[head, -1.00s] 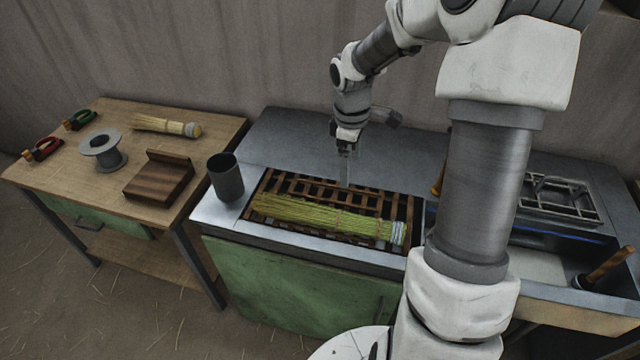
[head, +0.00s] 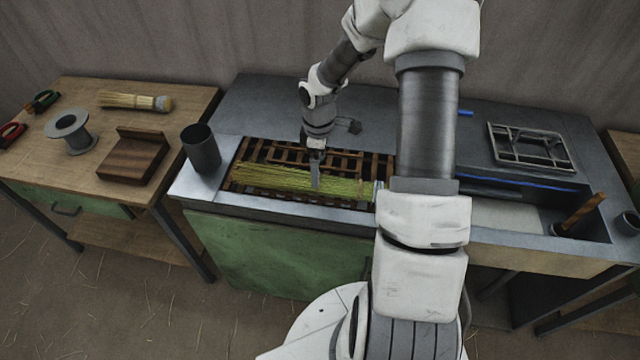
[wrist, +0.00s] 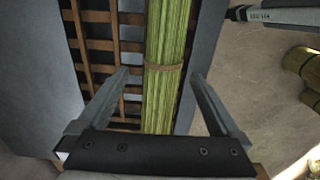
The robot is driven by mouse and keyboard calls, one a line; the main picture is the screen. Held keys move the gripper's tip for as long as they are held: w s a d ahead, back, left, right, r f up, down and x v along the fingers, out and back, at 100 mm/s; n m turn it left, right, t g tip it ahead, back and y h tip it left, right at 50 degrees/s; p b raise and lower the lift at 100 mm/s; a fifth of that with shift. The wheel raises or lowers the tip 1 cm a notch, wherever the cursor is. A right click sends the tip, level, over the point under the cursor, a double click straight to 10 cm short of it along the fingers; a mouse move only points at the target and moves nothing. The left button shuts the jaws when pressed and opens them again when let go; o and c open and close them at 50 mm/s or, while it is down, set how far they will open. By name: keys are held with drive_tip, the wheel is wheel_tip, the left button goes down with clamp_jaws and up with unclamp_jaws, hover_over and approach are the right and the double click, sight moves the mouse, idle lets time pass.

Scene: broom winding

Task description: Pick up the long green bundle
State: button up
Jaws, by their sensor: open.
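The long green bundle (head: 275,180) lies lengthwise on a brown slatted rack (head: 372,162) set in the grey counter. Its pale bound end is at the right, partly behind my arm. In the wrist view the bundle (wrist: 165,75) runs up and down, with a tan tie (wrist: 164,68) around it. My gripper (head: 316,188) is over the bundle, pointing down. In the wrist view my gripper (wrist: 158,78) is open, with one finger on each side of the bundle. The fingers look apart from it, and I cannot tell how far above it they are.
A dark cup (head: 201,150) stands left of the rack. The wooden table (head: 85,170) at left holds a spool (head: 70,133), a wooden block (head: 134,158), a paler bundle (head: 130,100) and pliers. A metal frame (head: 530,148) lies on the counter at right.

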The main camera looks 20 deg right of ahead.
sight(309, 183)
drive_tip(key=f, duration=0.5)
drive_tip(key=shift+s, duration=0.35)
drive_tip(key=c, duration=1.5)
drive_tip(key=shift+r, duration=0.1)
